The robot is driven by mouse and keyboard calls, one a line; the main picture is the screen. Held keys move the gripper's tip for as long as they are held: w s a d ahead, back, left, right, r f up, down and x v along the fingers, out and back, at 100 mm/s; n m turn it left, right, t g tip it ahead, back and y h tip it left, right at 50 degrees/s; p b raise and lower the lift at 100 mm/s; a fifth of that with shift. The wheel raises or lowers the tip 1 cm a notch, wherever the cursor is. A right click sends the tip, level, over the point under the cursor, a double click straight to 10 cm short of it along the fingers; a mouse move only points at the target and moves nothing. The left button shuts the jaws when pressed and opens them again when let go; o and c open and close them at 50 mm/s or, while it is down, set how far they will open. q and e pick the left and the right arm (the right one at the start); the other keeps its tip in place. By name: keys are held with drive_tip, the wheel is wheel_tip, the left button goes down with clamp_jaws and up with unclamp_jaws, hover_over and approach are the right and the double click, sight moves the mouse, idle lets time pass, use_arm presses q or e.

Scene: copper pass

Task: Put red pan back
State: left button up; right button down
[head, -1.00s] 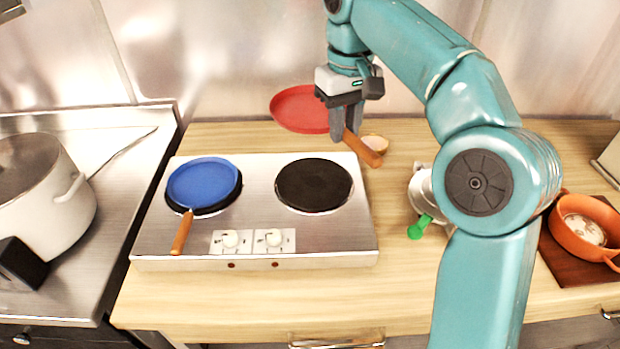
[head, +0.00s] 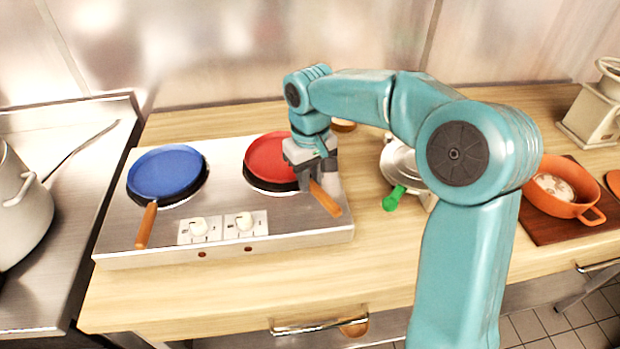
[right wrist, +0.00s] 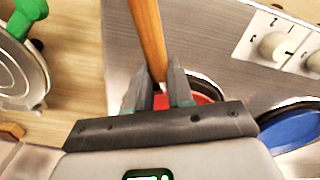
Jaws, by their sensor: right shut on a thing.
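The red pan (head: 268,158) is over the right burner of the steel hot plate (head: 300,222) in the head view. I cannot tell whether it rests on the burner or hangs just above it. My right gripper (head: 308,180) is shut on the pan's orange-brown handle (head: 326,198), which points to the lower right. In the right wrist view the handle (right wrist: 148,40) runs between the fingers (right wrist: 160,88), and a strip of the red pan (right wrist: 200,98) shows behind them. My left gripper is not in view.
A blue pan (head: 165,172) sits on the left burner. A metal pot with a green handle (head: 396,199) stands right of the hot plate. An orange pot (head: 552,188) is on a dark board further right. A large white pot (head: 28,215) stands at the left edge.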

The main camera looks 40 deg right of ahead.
drive_tip(key=shift+w+d+f, duration=0.1)
drive_tip(key=shift+w+f, duration=0.1)
drive_tip(key=shift+f, duration=0.1)
drive_tip(key=shift+s, duration=0.1)
drive_tip(key=shift+f, duration=0.15)
drive_tip(key=c, duration=1)
unclamp_jaws()
